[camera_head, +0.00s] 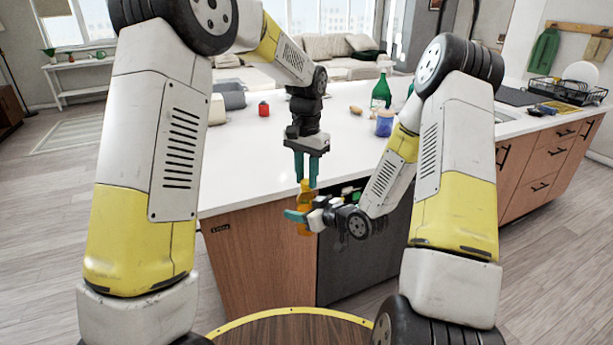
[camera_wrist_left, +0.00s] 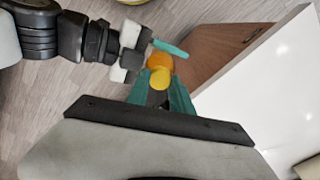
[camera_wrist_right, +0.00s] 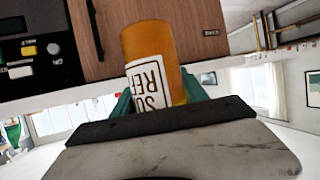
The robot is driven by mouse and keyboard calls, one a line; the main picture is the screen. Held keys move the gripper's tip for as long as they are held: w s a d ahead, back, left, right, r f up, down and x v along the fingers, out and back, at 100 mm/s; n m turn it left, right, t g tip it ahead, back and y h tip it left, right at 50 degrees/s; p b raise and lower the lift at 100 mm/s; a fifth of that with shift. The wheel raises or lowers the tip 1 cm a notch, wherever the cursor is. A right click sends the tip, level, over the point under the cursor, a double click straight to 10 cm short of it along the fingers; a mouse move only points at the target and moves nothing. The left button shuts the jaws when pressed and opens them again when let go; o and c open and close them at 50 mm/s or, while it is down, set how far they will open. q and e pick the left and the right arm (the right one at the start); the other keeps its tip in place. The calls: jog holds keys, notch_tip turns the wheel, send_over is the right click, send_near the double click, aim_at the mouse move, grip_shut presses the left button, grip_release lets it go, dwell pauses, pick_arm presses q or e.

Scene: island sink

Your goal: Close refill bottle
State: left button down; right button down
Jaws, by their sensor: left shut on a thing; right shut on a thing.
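The orange refill bottle (camera_head: 304,228) is held in front of the island's near edge, roughly upright. My right gripper (camera_head: 298,216) is shut around its body from the side. The right wrist view shows the bottle (camera_wrist_right: 150,45) up close, with a white label, between the teal fingers (camera_wrist_right: 160,98). My left gripper (camera_head: 306,182) points down from above and is shut on the yellow cap (camera_wrist_left: 160,78) at the bottle's top. In the left wrist view the orange bottle (camera_wrist_left: 159,60) lies just beyond the cap. Whether the cap is fully seated cannot be told.
The white island top (camera_head: 250,155) is behind the grippers, with a dark appliance front (camera_head: 365,260) below. A red jar (camera_head: 264,109), a blue jar (camera_head: 384,123) and a green bottle (camera_head: 380,92) stand farther back. The near part of the countertop is clear.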

pick_arm(q)
jog(key=m, duration=2.9)
jog(key=shift+m, duration=0.4)
jog(key=m, duration=0.4)
jog(key=shift+f+m, duration=0.1)
jog(key=shift+m, duration=0.2)
jog(key=shift+s+f+m, duration=0.1)
jog(key=shift+f+m, duration=0.1)
jog(key=shift+m, duration=1.4)
jog(key=shift+r+m, duration=0.25)
jog(key=shift+m, duration=0.25)
